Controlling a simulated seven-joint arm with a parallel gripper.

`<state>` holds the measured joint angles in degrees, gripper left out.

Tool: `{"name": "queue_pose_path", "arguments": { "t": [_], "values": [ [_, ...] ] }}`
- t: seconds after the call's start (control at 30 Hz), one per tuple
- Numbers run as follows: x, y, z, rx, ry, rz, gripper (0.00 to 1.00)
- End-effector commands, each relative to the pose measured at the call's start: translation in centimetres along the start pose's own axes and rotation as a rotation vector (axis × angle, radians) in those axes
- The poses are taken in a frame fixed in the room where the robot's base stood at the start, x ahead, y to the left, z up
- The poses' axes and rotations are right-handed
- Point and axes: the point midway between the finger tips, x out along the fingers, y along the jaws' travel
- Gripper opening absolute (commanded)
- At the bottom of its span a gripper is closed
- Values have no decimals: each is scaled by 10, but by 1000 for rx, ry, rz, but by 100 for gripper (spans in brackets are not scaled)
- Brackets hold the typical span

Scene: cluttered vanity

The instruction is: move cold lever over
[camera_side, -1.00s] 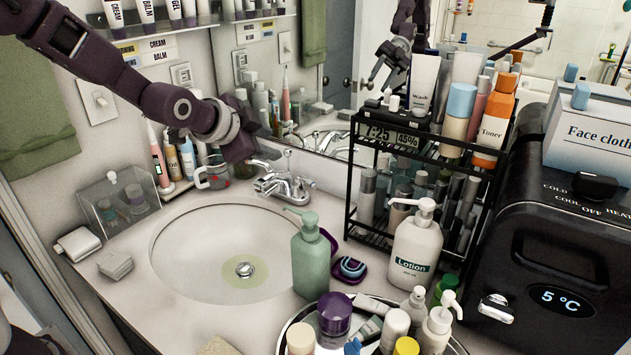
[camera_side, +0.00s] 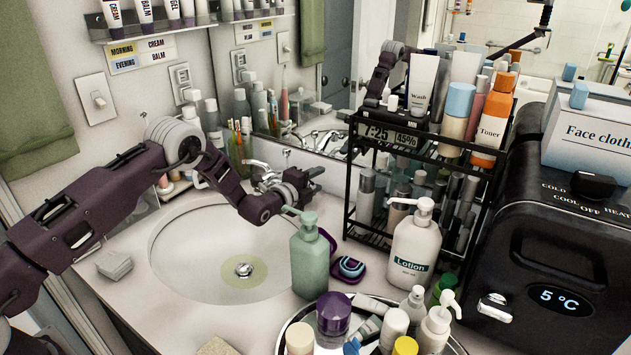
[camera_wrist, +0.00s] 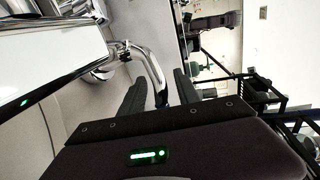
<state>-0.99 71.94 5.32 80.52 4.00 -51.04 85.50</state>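The chrome faucet (camera_side: 268,181) stands behind the white sink basin (camera_side: 200,255). Its left lever (camera_side: 259,164) shows; the right-hand side is hidden behind my gripper (camera_side: 306,180), which is low at that side of the faucet, above the green pump bottle (camera_side: 309,258). In the wrist view a curved chrome lever (camera_wrist: 150,62) runs down towards the gap between my two dark fingers (camera_wrist: 158,90). The fingers are apart, with the lever's end at or between them; I cannot tell whether it touches either one. No cold marking is readable on the levers.
A black wire rack (camera_side: 350,195) full of bottles stands close to the right of my gripper. A purple case (camera_side: 348,268) and a lotion bottle (camera_side: 416,245) stand in front of it. The mirror (camera_side: 345,60) is behind. The basin is empty.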

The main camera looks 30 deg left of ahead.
Motion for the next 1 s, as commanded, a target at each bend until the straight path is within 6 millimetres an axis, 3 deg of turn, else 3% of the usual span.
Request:
{"name": "queue_pose_path", "arguments": {
  "t": [0.2, 0.4, 1.0],
  "values": [
    [1, 0, 0, -1, 0, 0, 39],
    [0, 0, 0, -1, 0, 0, 0],
    [0, -1, 0, -1, 0, 0, 0]
  ]
}}
